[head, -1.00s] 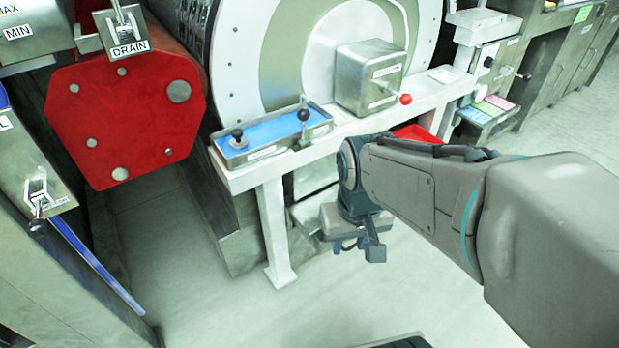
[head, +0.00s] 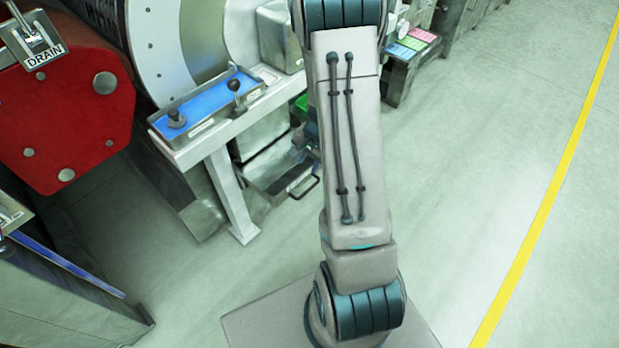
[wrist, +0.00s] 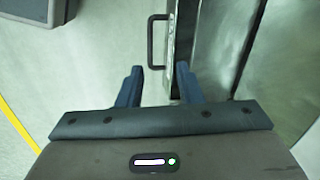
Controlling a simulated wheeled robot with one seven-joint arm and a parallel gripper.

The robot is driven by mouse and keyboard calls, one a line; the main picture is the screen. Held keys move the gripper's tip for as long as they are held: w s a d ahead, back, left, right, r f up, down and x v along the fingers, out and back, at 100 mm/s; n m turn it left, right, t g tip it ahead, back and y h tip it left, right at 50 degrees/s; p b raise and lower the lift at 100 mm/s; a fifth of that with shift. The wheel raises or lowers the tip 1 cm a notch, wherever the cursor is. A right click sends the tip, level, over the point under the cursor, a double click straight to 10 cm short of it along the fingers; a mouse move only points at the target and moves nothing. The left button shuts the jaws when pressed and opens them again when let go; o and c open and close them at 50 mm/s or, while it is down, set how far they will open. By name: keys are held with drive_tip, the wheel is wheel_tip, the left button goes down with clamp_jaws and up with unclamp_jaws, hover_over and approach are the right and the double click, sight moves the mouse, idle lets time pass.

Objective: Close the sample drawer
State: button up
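The sample drawer (head: 280,178) juts out low beneath the white bench, with a dark bar handle (head: 303,187) on its front. In the wrist view the drawer (wrist: 181,50) shows as a metal box edge at upper right, with its handle (wrist: 151,42) on the left side of its front. My gripper (wrist: 158,78) is open and empty. Its fingers point toward the drawer front, with the handle just beyond the gap between them; no contact shows. In the head view my arm hides most of the gripper.
The white bench (head: 215,138) carries a blue panel with levers (head: 205,100); its leg (head: 231,200) stands left of the drawer. A red drum end (head: 70,125) is at left. A small stand with coloured labels (head: 405,55) is behind my arm. The floor at right is clear.

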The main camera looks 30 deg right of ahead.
drive_tip(key=d+f+m, duration=0.1)
drive_tip(key=d+f, duration=0.1)
drive_tip(key=b, duration=0.5)
approach(310, 188)
drive_tip(key=x, duration=0.7)
drive_tip(key=shift+a+f, duration=0.2)
drive_tip(key=shift+f, duration=0.15)
